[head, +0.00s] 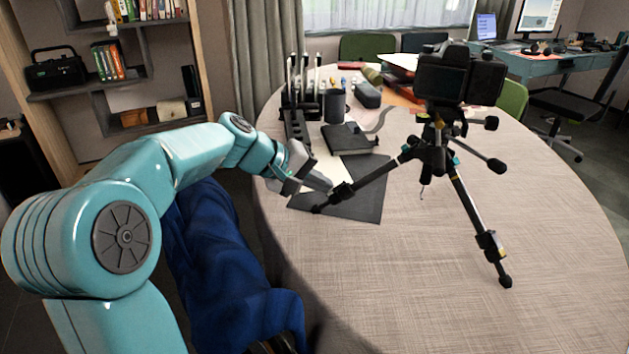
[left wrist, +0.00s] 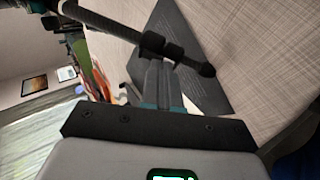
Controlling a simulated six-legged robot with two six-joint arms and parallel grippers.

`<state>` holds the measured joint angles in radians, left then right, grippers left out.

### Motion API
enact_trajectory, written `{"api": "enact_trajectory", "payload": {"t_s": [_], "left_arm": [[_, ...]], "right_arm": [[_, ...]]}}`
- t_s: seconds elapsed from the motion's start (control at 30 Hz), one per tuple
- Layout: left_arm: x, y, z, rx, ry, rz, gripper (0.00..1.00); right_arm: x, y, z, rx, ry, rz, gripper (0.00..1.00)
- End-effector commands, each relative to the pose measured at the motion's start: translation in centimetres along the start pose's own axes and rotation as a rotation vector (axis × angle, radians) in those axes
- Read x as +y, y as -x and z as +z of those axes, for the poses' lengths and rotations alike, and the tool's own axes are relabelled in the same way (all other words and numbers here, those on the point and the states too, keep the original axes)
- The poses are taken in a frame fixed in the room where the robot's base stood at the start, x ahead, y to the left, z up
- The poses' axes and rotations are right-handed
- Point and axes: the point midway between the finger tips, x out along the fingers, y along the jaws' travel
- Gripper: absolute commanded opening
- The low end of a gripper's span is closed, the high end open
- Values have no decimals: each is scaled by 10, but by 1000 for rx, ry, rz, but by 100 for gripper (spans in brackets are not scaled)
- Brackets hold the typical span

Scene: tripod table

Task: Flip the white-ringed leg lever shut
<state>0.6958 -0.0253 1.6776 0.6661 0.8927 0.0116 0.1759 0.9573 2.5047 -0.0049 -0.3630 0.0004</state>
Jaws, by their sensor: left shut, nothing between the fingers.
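A black tripod (head: 434,150) with a camera (head: 458,78) on top stands on the table (head: 420,270), its legs spread. The left leg (head: 375,178) reaches toward me and has a dark clamp (head: 342,191) near its foot. This clamp also shows in the left wrist view (left wrist: 174,48). The right leg (head: 468,205) has a clamp (head: 490,243) with a small yellowish mark. I cannot make out a white ring or how either lever stands. My left gripper (head: 328,187) is shut and empty beside the left leg's clamp; its fingertips (left wrist: 158,66) look close to it, contact unclear.
A dark mat (head: 355,205) lies under the left foot. A dark notebook (head: 348,138), a cup (head: 335,105) and a rack (head: 300,100) stand behind my gripper. A blue-covered chair (head: 225,270) is below my arm. The table's right side is clear.

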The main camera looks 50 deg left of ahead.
Motion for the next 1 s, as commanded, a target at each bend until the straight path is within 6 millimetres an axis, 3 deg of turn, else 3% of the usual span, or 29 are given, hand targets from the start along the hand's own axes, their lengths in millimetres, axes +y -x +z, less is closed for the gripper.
{"api": "enact_trajectory", "payload": {"t_s": [0.3,0.43,1.0], "left_arm": [[0,0,0,1,0,0,0],[2,12,-1,4,1,0,0],[1,139,-1,5,2,-2,0]], "right_arm": [[0,0,0,0,0,0,44],[-1,4,0,0,0,0,44],[-11,30,1,0,0,0,44]]}}
